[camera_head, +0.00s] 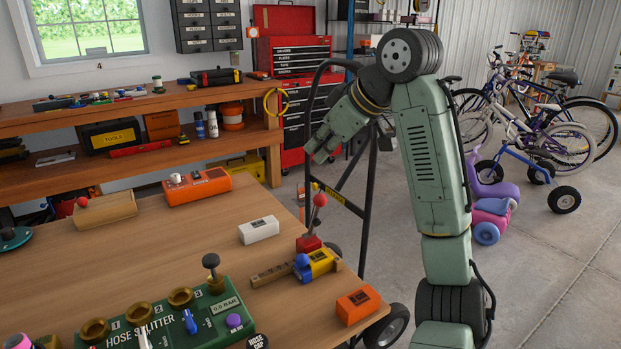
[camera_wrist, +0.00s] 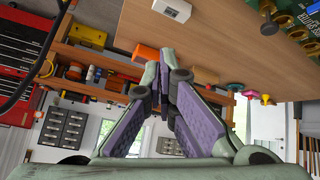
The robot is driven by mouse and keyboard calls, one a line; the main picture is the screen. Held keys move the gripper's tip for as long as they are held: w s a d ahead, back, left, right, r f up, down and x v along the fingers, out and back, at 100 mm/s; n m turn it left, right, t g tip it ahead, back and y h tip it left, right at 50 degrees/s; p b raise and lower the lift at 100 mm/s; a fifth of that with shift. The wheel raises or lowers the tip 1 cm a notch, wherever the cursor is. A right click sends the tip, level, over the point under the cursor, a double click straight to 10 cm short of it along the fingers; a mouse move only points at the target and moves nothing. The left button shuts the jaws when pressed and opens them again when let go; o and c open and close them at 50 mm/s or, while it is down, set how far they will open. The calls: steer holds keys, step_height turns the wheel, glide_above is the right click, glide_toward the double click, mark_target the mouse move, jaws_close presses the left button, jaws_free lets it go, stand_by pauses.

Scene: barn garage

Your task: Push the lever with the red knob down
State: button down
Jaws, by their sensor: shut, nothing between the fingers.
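A lever with a red knob (camera_head: 319,200) rises from a small red base (camera_head: 309,243) at the table's right edge in the head view. Its shaft is nearly upright, leaning slightly right at the top. My gripper (camera_head: 319,154) is shut and empty, shown higher in the picture than the knob and apart from it. In the wrist view my gripper's purple-padded fingers (camera_wrist: 165,88) meet at their tips. I cannot make out this lever in the wrist view. Another red knob (camera_head: 82,201) sits on a wooden box (camera_head: 105,210) at the table's left.
A yellow block with a blue knob (camera_head: 302,261) stands just in front of the lever. A white box (camera_head: 259,229), an orange box (camera_head: 358,305) and the green hose splitter (camera_head: 190,320) share the wooden table (camera_head: 150,255). A black hand-truck frame (camera_head: 350,207) stands behind the lever.

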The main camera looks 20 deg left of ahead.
step_height(320, 180, down, 9)
steer(key=w+a+p, duration=0.2)
steer(key=p, duration=0.1)
steer(key=shift+a, duration=0.3)
steer(key=shift+w+r, duration=0.1)
stand_by(0.3)
